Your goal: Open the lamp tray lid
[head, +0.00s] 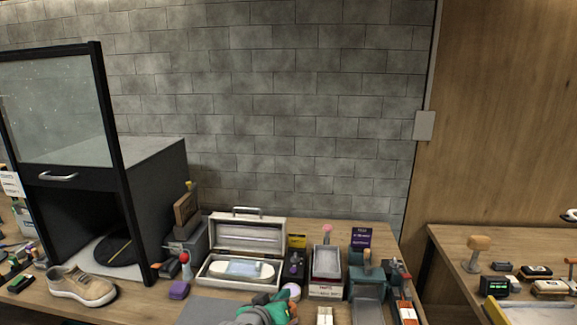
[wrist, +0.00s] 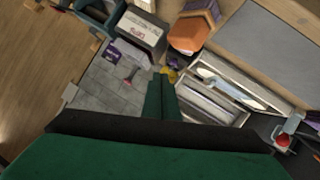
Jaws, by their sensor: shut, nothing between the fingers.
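The lamp tray (head: 210,272) is a pale box on the table in the middle of the head view. Its lid (head: 247,222) stands raised at the back, with a metal handle on its top edge. A white and light-blue lamp (head: 243,269) lies inside. My gripper (head: 270,310) is in front of the tray, at the bottom edge of the head view; its fingertips are not clear there. In the wrist view, my green gripper fingers (wrist: 161,88) are together and empty, beside the tray (wrist: 250,75). I cannot tell whether they touch it.
A black cabinet (head: 160,190) with a raised glass front stands left, a beige sneaker (head: 82,287) before it. A brick wall is behind.

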